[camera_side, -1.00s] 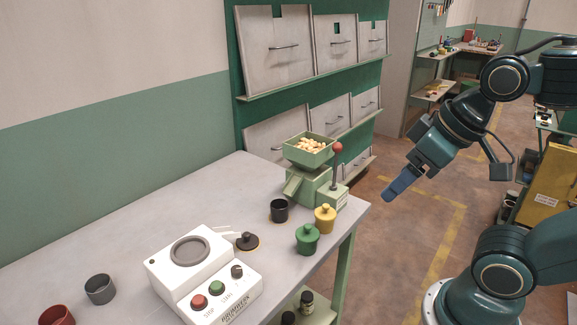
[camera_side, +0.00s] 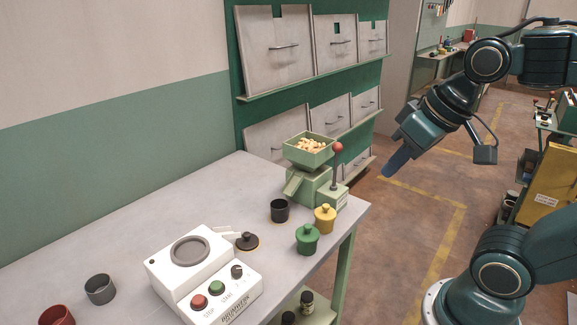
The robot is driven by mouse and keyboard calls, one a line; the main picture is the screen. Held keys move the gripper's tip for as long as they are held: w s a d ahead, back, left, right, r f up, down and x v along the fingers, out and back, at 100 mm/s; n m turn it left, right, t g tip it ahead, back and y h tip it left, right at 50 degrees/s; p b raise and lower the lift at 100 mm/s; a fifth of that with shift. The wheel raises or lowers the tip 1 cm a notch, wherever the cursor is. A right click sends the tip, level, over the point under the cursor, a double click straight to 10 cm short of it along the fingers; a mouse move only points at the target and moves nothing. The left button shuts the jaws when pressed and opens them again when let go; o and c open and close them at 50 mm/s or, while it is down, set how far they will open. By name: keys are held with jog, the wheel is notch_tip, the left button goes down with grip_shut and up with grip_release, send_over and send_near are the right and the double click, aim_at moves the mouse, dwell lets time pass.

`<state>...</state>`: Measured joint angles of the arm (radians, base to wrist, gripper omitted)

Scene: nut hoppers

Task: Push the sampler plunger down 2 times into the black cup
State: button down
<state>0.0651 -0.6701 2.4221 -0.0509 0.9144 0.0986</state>
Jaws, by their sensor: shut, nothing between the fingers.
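The sampler (camera_side: 308,180) is a green hopper full of nuts with a chute facing left, near the table's far right corner. A lever with a red ball knob (camera_side: 336,147) stands upright at its right side; it looks like the plunger. The black cup (camera_side: 280,211) stands upright on the table just in front of the chute, and its inside is dark. My gripper (camera_side: 391,171) is shut and empty, in the air to the right of the sampler, beyond the table edge and apart from everything.
A yellow lidded pot (camera_side: 325,219) and a green lidded pot (camera_side: 307,239) stand near the table's right edge. A white machine with buttons (camera_side: 205,272), a black lid (camera_side: 247,241), a grey cup (camera_side: 100,289) and a red cup (camera_side: 57,316) are further left. The middle of the table (camera_side: 160,225) is clear.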

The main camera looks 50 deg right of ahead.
jog(key=w+d+r+m, duration=0.5)
jog(key=w+d+m, duration=0.35)
jog(key=w, duration=0.45)
jog(key=w+d+f+m, duration=0.1)
jog(key=w+d+m, duration=0.1)
jog(key=d, duration=0.6)
jog(key=w+d+f+m+g, duration=0.1)
jog(key=w+d+m, duration=0.2)
jog(key=d, duration=0.6)
jog(key=shift+m+y, duration=0.3)
jog(key=shift+m, duration=0.35)
jog(key=shift+w, duration=0.1)
jog(key=x, duration=1.4)
jog(key=shift+s, duration=0.25)
jog(key=shift+f, duration=0.1)
